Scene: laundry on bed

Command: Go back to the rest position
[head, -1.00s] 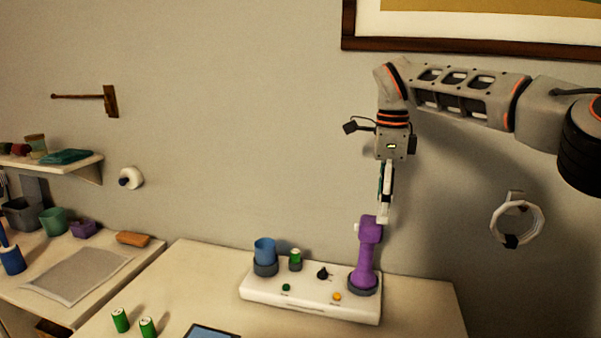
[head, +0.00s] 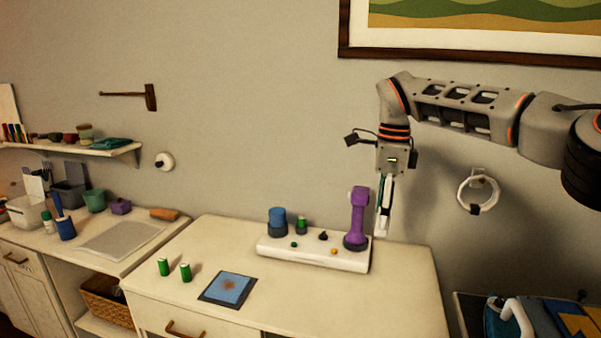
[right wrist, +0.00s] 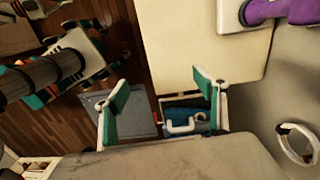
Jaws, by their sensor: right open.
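My right gripper (head: 384,208) hangs from its arm, pointing down, just right of the purple handheld tool (head: 357,215) in the head view. In the right wrist view its two green-padded fingers (right wrist: 160,92) are spread apart with nothing between them. The purple tool stands upright on the right end of a white base (head: 315,250) on the cabinet top; part of it also shows at the top right of the wrist view (right wrist: 290,10).
The cabinet top (head: 330,300) also bears two green batteries (head: 174,268) and a blue-topped pad (head: 230,288). A white ring (head: 478,193) hangs on the wall at right. A lower surface with an iron (head: 510,315) lies at front right. A framed picture (head: 480,40) hangs above the arm.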

